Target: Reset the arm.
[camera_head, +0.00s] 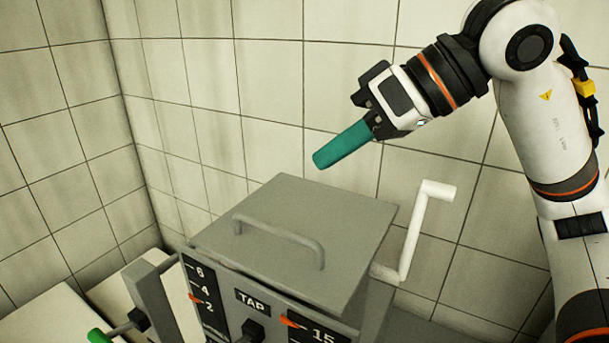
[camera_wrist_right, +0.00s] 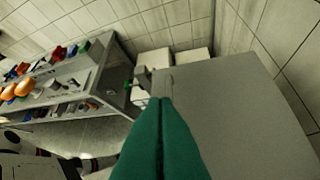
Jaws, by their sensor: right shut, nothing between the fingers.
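My right gripper (camera_head: 341,146) comes in from the upper right in the head view, raised above a grey machine with a lidded top (camera_head: 290,215). Its green fingers are pressed together with nothing between them. In the right wrist view the shut green fingers (camera_wrist_right: 160,125) fill the lower middle, with a grey flat surface beside and beyond them. The fingers look apart from the lid. My left gripper is in neither view.
A white crank handle (camera_head: 422,225) stands at the machine's right side. Dials and a TAP label (camera_head: 252,301) face the front. A green-tipped lever (camera_head: 100,335) is at lower left. Tiled walls (camera_head: 330,60) close off the back. The wrist view shows a bench with colourful items (camera_wrist_right: 75,85).

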